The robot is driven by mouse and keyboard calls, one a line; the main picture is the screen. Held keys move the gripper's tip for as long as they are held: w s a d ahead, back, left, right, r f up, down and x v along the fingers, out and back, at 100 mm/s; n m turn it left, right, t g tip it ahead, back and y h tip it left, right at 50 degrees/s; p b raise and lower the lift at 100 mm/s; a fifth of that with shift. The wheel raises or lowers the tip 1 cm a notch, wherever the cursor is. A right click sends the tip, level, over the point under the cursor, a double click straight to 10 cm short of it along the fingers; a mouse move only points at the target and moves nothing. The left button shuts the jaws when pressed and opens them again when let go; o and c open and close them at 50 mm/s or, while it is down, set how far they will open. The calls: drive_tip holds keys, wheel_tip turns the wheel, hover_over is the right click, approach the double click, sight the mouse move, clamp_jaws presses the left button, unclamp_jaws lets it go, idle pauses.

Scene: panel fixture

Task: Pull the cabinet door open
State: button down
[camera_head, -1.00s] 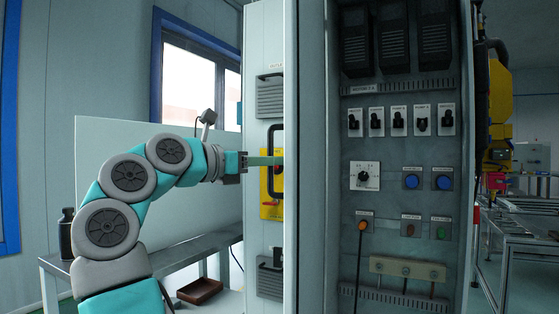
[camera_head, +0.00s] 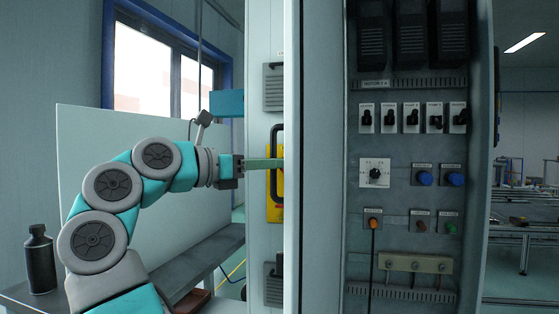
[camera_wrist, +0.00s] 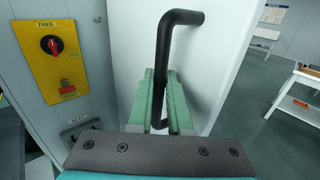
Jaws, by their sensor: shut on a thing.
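The cabinet door (camera_head: 318,150) stands open, with its inner face toward the head camera and its edge near the picture's middle. Its pale outer face fills the middle of the wrist view (camera_wrist: 130,45). A black bar handle (camera_head: 274,138) sticks out from that outer face; it also shows in the wrist view (camera_wrist: 165,45). My gripper (camera_wrist: 160,76) is shut on the handle's upright bar, with a green finger on each side. In the head view my gripper (camera_head: 265,163) reaches the handle from the left. The open cabinet interior (camera_head: 415,150) shows switches and buttons.
A yellow plate with a red knob (camera_wrist: 53,47) is on the panel left of the door. A bench with a black bottle (camera_head: 40,262) stands at left by my arm. Open floor (camera_wrist: 240,90) and a white table (camera_wrist: 300,85) lie to the right in the wrist view.

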drive_tip(key=shift+w+a+f, duration=0.1)
drive_tip(key=shift+w+a, duration=0.05)
idle(0.3)
drive_tip(key=c, duration=0.8)
unclamp_jaws()
drive_tip(key=shift+c, duration=0.2)
drive_tip(key=v, duration=0.7)
drive_tip(key=shift+a, duration=0.35)
